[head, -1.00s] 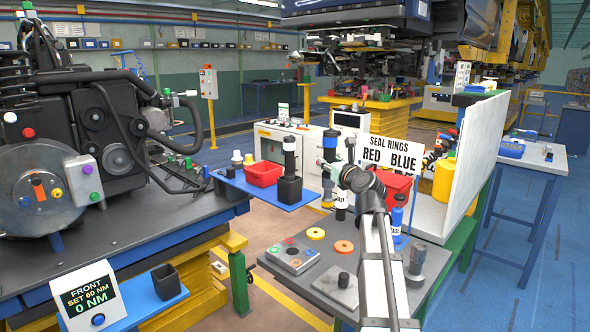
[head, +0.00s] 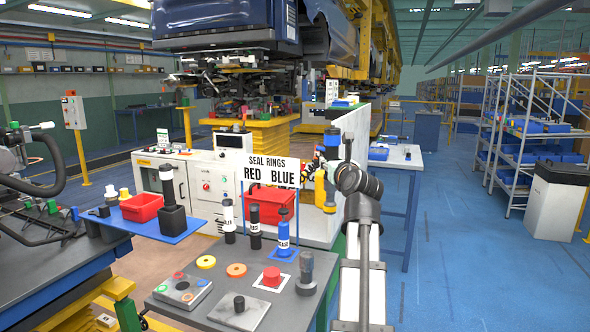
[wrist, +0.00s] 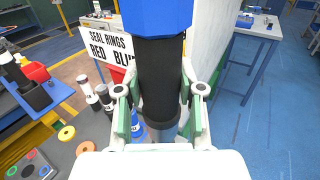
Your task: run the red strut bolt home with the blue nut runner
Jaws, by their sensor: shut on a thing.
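My gripper (wrist: 160,120) is shut on the blue nut runner (wrist: 162,18), its pads on either side of the black handle. In the wrist view the blue part is at the top and the lower end is largely hidden by my gripper. In the head view the blue nut runner (head: 332,138) is held upright at my gripper (head: 332,160), in front of the white panel right of the sign. Its lower end overlaps a yellow container there. I cannot make out the red strut bolt in either view.
The grey table (head: 172,314) holds rings and a red puck (head: 272,276). A white panel (head: 350,135) rises beside my arm.

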